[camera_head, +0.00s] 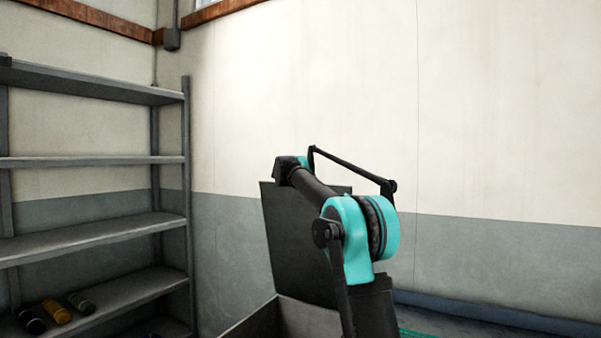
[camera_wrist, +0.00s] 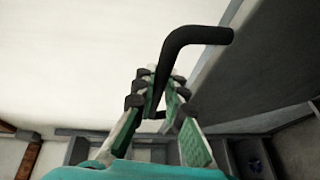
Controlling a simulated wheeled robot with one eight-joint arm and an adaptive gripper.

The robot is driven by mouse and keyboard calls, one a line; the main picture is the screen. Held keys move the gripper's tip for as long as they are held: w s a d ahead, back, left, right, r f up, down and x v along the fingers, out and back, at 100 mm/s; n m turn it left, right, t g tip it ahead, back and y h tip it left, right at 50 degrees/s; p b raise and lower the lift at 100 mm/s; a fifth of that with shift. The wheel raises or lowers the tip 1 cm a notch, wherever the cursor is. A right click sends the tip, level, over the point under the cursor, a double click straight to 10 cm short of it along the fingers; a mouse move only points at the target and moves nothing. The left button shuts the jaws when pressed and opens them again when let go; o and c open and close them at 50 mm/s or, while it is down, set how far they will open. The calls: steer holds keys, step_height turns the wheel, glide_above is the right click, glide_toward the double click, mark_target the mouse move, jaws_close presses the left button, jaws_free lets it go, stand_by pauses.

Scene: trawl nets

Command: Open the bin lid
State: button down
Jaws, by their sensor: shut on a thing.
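The bin (camera_head: 308,318) stands low in the middle of the head view, partly behind my arm. Its dark grey lid (camera_head: 292,235) is raised and stands steeply upright, with the bin's inside partly showing. In the wrist view the lid (camera_wrist: 245,75) runs diagonally at the right. A black bent handle (camera_wrist: 192,36) sticks out beside it. My gripper (camera_wrist: 161,88) has green-padded fingers closed around the handle's lower part. In the head view the gripper's fingers cannot be made out.
A grey metal shelf rack (camera_head: 95,230) stands at the left, with several bottle-like items (camera_head: 57,311) on a low shelf. A wall (camera_head: 480,120) closes off the back. A blue ledge (camera_head: 500,312) runs along its foot at the right.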

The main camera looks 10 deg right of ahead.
steer(key=s+a, duration=0.1)
steer(key=s+a+f, duration=0.1)
steer(key=s, duration=0.1)
steer(key=shift+a, duration=0.1)
steer(key=c, duration=1.6)
jaws_free()
steer(key=v, duration=1.2)
steer(key=shift+r, duration=0.1)
